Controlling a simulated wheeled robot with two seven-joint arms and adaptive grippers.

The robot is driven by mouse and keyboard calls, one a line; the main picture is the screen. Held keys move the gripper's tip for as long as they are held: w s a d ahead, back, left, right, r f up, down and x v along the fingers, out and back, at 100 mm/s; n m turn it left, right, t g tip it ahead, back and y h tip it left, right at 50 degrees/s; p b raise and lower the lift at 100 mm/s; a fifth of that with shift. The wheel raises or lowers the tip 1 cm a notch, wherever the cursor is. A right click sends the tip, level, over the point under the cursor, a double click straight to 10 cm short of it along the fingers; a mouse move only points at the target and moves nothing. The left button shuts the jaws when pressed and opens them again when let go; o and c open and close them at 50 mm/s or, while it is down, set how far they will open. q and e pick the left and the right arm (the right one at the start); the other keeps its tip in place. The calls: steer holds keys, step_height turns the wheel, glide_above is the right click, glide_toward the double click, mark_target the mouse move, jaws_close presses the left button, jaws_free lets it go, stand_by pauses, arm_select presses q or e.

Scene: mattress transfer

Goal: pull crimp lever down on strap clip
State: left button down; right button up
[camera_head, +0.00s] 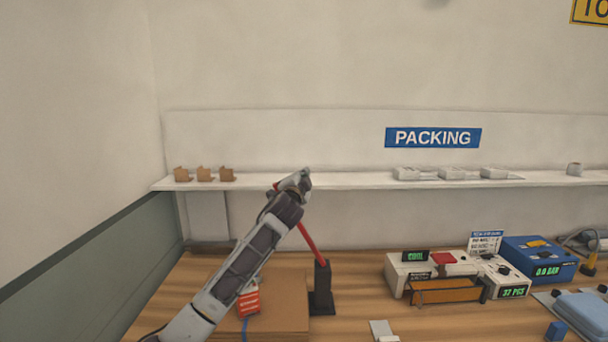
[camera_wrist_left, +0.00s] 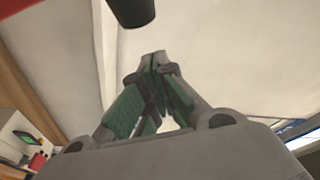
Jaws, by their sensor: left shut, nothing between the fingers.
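A red crimp lever (camera_head: 312,243) slants up and left from a black upright stand (camera_head: 322,289) on the workbench. My left gripper (camera_head: 304,177) is at the lever's upper end, in front of the wall shelf; the arm hides the lever's top. In the left wrist view my left gripper (camera_wrist_left: 158,62) has its green-padded fingers brought together at the tips, with nothing between them. A dark rounded end (camera_wrist_left: 133,10) shows at the top of that view, just beyond the fingertips. Whether the gripper touches the lever I cannot tell. I cannot make out the strap clip. My right gripper is not in view.
A cardboard box (camera_head: 285,312) with a red-and-white item (camera_head: 248,300) lies beside the stand, partly behind my arm. A sealing machine (camera_head: 440,272) and a blue device (camera_head: 540,260) stand at right. The shelf (camera_head: 350,182) runs along the wall behind.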

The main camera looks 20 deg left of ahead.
arm_select(q)
steer(key=shift+s+a+f+p, duration=0.25)
steer(key=shift+a+f, duration=0.1)
steer(key=shift+a, duration=0.25)
steer(key=shift+s+a+f+p, duration=0.1)
steer(key=shift+s+a+f, duration=0.2)
steer(key=shift+a, duration=0.3)
steer(key=shift+a+f, duration=0.1)
